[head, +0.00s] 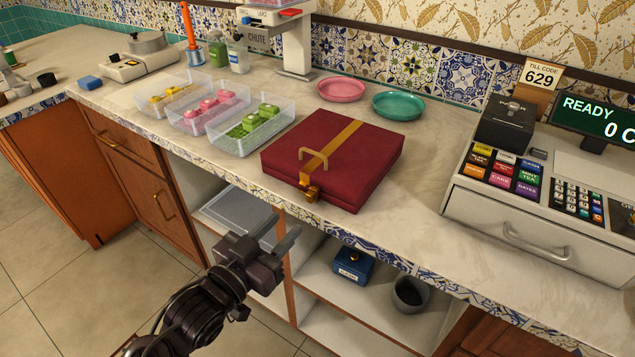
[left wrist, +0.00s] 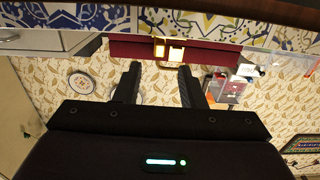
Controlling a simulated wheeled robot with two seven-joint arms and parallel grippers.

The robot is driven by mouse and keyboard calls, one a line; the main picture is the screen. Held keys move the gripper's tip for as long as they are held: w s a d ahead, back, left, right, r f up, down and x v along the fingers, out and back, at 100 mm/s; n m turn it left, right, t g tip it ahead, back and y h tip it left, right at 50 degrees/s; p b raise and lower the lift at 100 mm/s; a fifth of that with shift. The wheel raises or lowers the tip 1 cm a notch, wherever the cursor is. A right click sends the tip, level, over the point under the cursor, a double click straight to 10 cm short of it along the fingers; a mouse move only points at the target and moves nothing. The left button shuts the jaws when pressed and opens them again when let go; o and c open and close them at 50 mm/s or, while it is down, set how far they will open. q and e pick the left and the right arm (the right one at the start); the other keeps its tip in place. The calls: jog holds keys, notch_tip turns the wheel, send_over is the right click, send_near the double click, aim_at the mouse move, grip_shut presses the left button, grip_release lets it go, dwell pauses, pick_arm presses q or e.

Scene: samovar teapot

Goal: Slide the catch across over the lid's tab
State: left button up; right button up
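A dark red box (head: 345,150) with a gold band and a gold handle sits shut on the counter, near its front edge. A gold catch (head: 309,191) is on its front face, at the end of the band. In the left wrist view the catch (left wrist: 168,50) shows as two pale gold pieces side by side; whether it covers the tab I cannot tell. My left gripper (head: 280,233) is in front of and below the box, clear of the catch. Its fingers (left wrist: 159,82) stand apart with nothing between them. My right gripper is in neither view.
Clear trays of sweets (head: 235,138) stand left of the box. A pink plate (head: 341,89) and a green plate (head: 398,105) lie behind it. The till (head: 545,190) is at right. The tiled counter edge (head: 370,235) and open shelves are near my left gripper.

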aim_at(308, 200)
pick_arm(q)
jog(key=x, duration=0.7)
jog(key=shift+w+d+r, duration=0.1)
jog(key=shift+c, duration=0.3)
grip_shut()
